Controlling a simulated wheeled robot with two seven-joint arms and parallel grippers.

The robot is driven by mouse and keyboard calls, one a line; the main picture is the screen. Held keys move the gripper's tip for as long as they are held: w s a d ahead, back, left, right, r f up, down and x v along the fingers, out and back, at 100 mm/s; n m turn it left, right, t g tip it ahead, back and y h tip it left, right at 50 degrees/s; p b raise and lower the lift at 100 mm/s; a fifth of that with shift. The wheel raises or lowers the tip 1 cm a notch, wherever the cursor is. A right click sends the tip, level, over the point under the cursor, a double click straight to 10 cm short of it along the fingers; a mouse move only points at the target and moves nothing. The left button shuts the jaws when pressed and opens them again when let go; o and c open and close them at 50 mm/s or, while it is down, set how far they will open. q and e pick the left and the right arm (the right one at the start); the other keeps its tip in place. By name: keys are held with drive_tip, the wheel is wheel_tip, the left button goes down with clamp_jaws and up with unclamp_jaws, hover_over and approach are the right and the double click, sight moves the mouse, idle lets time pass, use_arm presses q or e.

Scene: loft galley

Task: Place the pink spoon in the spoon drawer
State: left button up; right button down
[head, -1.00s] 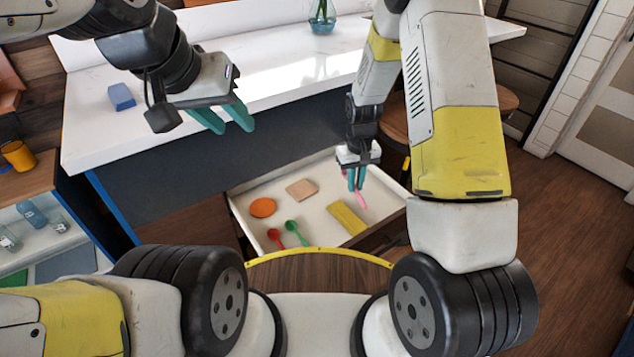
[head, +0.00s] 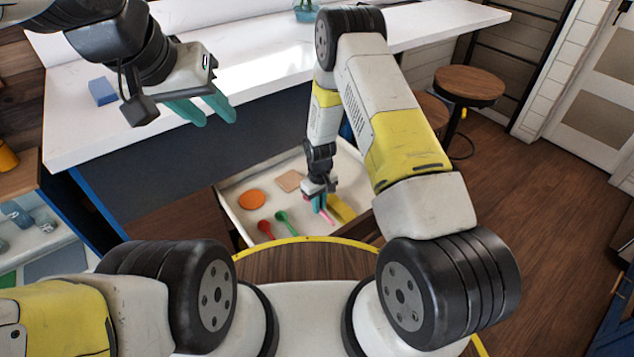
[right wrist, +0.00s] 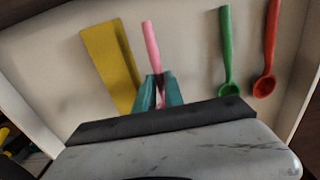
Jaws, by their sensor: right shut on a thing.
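The pink spoon (head: 327,216) is in my right gripper (head: 319,204), over the open white drawer (head: 231,208). In the right wrist view the pink handle (right wrist: 150,42) sticks out between the two teal fingertips (right wrist: 158,85); its other end is hidden by the gripper. I cannot tell whether the spoon touches the drawer floor. A green spoon (head: 284,221) and a red spoon (head: 265,228) lie in the drawer, to the left of the pink one in the head view. My left gripper (head: 205,110) is open and empty above the white counter's front edge.
The drawer also holds an orange disc (head: 251,199), a tan square block (head: 289,180) and a yellow bar (head: 341,208) close beside the pink spoon. A blue block (head: 102,91) sits on the white counter (head: 262,68). A round stool (head: 469,85) stands at the right.

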drive_tip(key=shift+f, duration=1)
drive_tip(key=c, duration=1.4)
unclamp_jaws()
drive_tip(key=shift+f, duration=0.1)
